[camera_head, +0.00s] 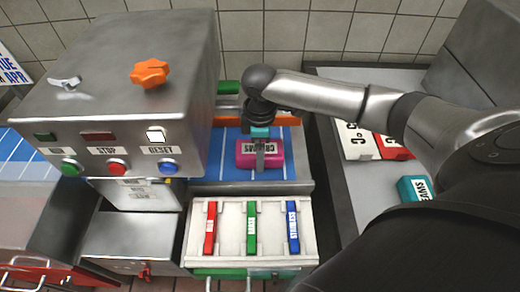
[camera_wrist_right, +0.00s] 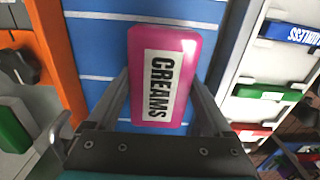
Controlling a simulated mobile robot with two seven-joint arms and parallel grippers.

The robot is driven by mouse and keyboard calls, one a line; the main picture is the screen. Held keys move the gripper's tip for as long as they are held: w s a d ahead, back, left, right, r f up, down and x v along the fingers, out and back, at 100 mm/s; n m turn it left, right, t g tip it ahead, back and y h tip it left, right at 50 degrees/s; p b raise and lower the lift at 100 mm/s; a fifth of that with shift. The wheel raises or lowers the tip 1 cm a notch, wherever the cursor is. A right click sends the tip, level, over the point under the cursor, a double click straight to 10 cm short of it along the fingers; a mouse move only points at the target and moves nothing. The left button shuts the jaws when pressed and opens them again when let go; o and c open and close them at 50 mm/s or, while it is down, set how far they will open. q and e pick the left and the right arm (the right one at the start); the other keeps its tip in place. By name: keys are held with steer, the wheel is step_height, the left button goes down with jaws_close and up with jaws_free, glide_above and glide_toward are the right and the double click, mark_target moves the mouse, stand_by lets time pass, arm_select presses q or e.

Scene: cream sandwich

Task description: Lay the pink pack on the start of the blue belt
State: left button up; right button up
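The pink pack (camera_head: 260,153), labelled CREAMS, lies flat on the blue belt (camera_head: 217,173), just behind the white rack. It also shows label up in the right wrist view (camera_wrist_right: 165,75). My right gripper (camera_head: 259,160) reaches down over the pack from above. In the right wrist view its two fingers (camera_wrist_right: 160,78) flank the pack's long sides, with the tips very close to its edges. I cannot tell whether they press on it. My left gripper is not in view.
A grey machine (camera_head: 115,85) with STOP and RESET buttons stands left of the pack. A white rack (camera_head: 251,255) with red, green and blue labelled bars sits in front. An orange bar (camera_wrist_right: 55,60) borders the belt. Other packs, including a teal one (camera_head: 414,188), lie at right.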

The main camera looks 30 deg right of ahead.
steer(key=shift+o, duration=1.1)
steer(key=shift+r, duration=0.1)
step_height(320, 180, up, 15)
steer(key=p, duration=0.3)
